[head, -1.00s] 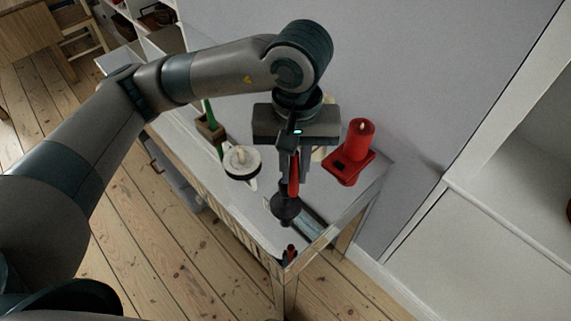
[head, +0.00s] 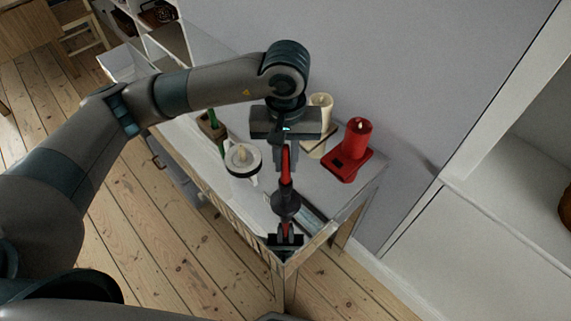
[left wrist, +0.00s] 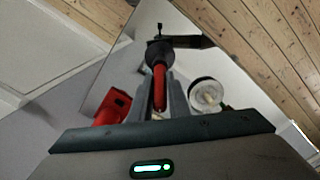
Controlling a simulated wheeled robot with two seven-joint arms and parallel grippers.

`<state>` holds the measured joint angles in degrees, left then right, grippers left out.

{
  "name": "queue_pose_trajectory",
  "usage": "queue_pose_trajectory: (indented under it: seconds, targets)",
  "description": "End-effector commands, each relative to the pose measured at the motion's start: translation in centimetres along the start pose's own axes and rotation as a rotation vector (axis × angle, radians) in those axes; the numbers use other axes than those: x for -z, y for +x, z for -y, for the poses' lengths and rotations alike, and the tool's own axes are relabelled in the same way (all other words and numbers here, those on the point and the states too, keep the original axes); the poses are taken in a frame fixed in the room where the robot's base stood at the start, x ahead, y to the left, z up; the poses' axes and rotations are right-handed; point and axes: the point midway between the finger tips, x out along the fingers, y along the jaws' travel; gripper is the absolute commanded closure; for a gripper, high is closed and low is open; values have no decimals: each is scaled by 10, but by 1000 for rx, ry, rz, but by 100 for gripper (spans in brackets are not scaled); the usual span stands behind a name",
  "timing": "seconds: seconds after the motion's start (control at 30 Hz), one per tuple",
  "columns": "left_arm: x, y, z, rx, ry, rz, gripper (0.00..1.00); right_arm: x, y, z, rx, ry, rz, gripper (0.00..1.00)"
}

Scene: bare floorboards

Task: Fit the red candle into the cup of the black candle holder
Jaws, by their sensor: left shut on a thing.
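The thin red candle (head: 286,163) stands upright between the fingers of my left gripper (head: 285,158), which is shut on it. The black candle holder (head: 285,205) stands on the glossy table directly below. The candle's lower end meets the top of the holder's cup; I cannot tell how deep it sits inside. In the left wrist view the red candle (left wrist: 159,88) lines up with the black candle holder (left wrist: 158,51), with the gripper fingers (left wrist: 160,92) on either side. My right gripper is not in view.
On the glossy table (head: 253,207) a thick red candle on a red base (head: 348,160) stands right, a cream candle (head: 319,115) behind, a white round candle dish (head: 243,160) left, and a green candle in a wooden holder (head: 212,126) farther left. The front corner shows dark reflections.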

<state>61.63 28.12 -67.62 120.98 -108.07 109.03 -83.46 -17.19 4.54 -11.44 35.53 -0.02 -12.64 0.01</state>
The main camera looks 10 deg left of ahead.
Motion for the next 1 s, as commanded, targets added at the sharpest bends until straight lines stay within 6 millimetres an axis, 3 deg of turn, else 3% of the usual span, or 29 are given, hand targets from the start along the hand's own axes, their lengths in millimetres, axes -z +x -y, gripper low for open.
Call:
queue_pose_trajectory:
  seconds: [0.1, 0.3, 0.77, 0.8, 0.87, 1.0]
  targets:
    - [-1, 11, 0, 1, -2, 4, 100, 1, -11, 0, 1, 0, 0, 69]
    - [0, 27, 0, 0, -1, 1, 100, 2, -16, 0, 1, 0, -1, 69]
    - [0, 31, 0, 0, -1, -1, 100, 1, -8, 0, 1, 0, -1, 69]
    - [0, 30, 0, 0, -1, -1, 80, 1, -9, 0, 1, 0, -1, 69]
    - [0, 30, 0, 0, -1, -1, 66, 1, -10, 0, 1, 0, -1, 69]
    - [0, 30, 0, 0, -1, -1, 66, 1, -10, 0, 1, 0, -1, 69]
